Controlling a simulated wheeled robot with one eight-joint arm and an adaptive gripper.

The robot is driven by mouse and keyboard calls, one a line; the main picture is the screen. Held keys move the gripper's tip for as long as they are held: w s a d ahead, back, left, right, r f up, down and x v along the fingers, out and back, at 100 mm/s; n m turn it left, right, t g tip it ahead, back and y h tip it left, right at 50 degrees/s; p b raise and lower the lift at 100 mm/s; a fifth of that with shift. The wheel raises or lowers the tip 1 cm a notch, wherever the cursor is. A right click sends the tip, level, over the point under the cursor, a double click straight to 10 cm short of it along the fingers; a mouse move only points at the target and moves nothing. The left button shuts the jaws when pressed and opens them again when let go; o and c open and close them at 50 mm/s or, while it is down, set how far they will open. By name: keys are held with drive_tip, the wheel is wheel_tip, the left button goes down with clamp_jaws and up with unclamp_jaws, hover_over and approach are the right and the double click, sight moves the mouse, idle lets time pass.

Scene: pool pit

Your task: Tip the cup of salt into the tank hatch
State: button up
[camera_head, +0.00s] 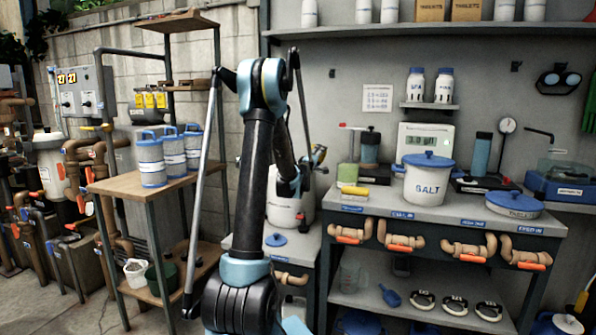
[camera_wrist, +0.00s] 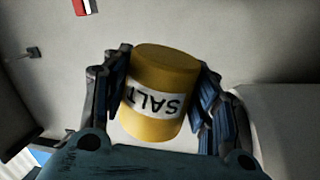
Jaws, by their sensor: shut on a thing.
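A yellow cup with a white SALT label (camera_wrist: 160,103) is between the two fingers of my gripper (camera_wrist: 164,68) in the wrist view. My gripper is shut on its sides, and the label reads upside down there. A blue round lid (camera_head: 276,240) lies on the low bench in front of the tank. Whether the cup holds salt cannot be seen.
A white SALT pot with a blue lid (camera_head: 427,180) stands on the right counter (camera_head: 400,210), by a scale display (camera_head: 424,140) and a blue-lidded dish (camera_head: 514,204). Several blue-lidded canisters (camera_head: 172,155) stand on the wooden shelf (camera_head: 130,185) at left. A wall is close behind.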

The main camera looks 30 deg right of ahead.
drive_tip(key=shift+w+a+n+t, duration=0.1)
drive_tip(key=shift+a+n+t, duration=0.05)
drive_tip(key=shift+n+t, duration=0.15)
drive_tip(key=shift+r, duration=0.1)
drive_tip(key=shift+w+a+r+n+b, duration=0.1)
drive_tip(key=shift+w+a+n+b, duration=0.1)
drive_tip(key=shift+n+b, duration=0.2)
drive_tip(key=shift+w+a+r+n+b, duration=0.2)
drive_tip(key=shift+w+n+b, duration=0.05)
drive_tip(key=shift+n+b, duration=0.4)
